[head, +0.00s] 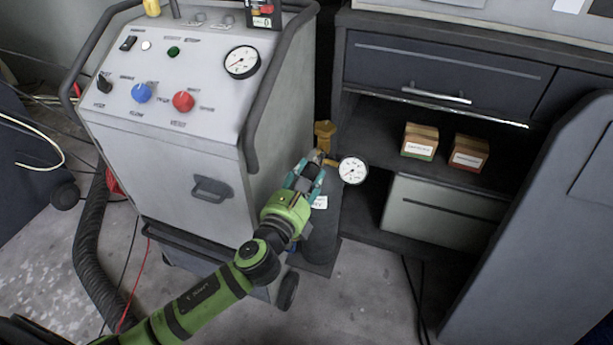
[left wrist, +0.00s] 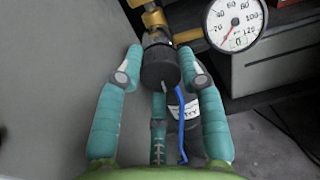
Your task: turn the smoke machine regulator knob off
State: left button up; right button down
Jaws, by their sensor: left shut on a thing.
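The regulator knob (left wrist: 160,68) is black and round and sits on brass fittings (left wrist: 155,20) in the left wrist view. In the head view the brass regulator (head: 324,134) tops a dark gas cylinder (head: 322,235) beside the grey smoke machine (head: 185,165). A round white gauge (head: 352,170) sits to the right of the regulator; it also shows in the left wrist view (left wrist: 236,22). My left gripper (head: 308,170) is shut on the knob, with its teal fingers (left wrist: 163,72) on either side. The gripper hides much of the knob in the head view. My right gripper is not in view.
A dark workbench (head: 440,75) stands to the right, with two small boxes (head: 420,142) (head: 469,154) on its open shelf. A dark panel (head: 545,210) stands at the right. A ribbed hose (head: 90,240) and cables lie on the floor at the left.

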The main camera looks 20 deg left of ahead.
pick_arm(q)
jog(key=shift+r+n, duration=0.3)
jog(key=shift+n, duration=0.1)
